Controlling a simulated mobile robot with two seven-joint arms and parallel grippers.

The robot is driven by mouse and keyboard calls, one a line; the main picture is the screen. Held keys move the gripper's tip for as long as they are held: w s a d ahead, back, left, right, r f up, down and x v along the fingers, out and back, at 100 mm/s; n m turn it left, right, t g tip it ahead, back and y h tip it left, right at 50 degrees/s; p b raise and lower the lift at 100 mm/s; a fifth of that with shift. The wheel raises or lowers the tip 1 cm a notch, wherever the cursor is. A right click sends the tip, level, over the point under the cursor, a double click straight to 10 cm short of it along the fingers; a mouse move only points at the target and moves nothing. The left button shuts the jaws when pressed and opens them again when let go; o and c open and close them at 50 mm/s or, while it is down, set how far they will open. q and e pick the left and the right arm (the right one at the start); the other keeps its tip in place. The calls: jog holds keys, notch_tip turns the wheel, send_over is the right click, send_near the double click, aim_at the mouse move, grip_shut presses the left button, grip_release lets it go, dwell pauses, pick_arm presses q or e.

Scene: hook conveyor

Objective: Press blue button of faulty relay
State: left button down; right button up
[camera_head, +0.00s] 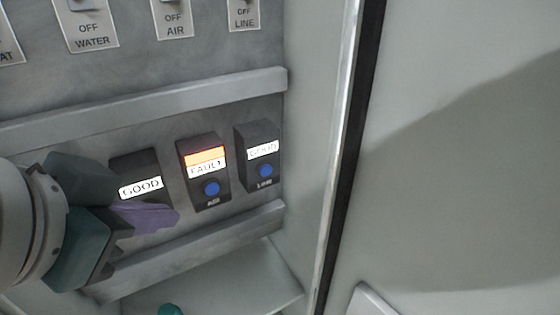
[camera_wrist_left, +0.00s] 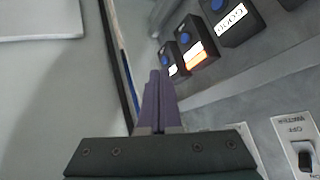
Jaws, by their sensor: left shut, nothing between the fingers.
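The faulty relay (camera_head: 190,147) is a dark box with an orange-lit strip, a FAULT label and a round blue button (camera_head: 211,188). It stands between two relays marked GOOD. It also shows in the left wrist view with its orange strip (camera_wrist_left: 196,59) and blue button (camera_wrist_left: 187,38). My left gripper (camera_head: 172,217) is shut and empty, its purple fingers in front of the lower part of the left GOOD relay (camera_head: 137,163), hiding its button. The fingertips are left of and below the faulty relay's button, apart from it in the picture. My right gripper is not in view.
The right GOOD relay (camera_head: 258,157) has its own blue button close by. A raised rail (camera_head: 150,108) runs above the relays and another (camera_head: 200,245) below. Switches marked OFF (camera_head: 172,18) line the top. A cabinet side wall (camera_head: 312,130) stands to the right.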

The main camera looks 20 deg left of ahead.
aim_at(212, 189)
pick_arm(q)
jog(key=w+f+m+t+b, duration=0.2)
jog(key=w+f+t+b, duration=0.3)
jog(key=b, duration=1.2)
jog(key=w+f+m+t+b, duration=0.2)
jog(key=w+f+t+b, duration=0.3)
jog(key=f+b, duration=0.7)
jog(key=w+b, duration=0.1)
jog(key=b, duration=0.4)
jog(key=shift+w+d+b, duration=0.15)
jog(key=shift+d+b, duration=0.25)
jog(key=shift+a, duration=0.1)
jog(key=w+a, duration=0.5)
jog(key=a, duration=0.1)
jog(key=shift+w+a, duration=0.25)
jog(key=shift+w, duration=0.15)
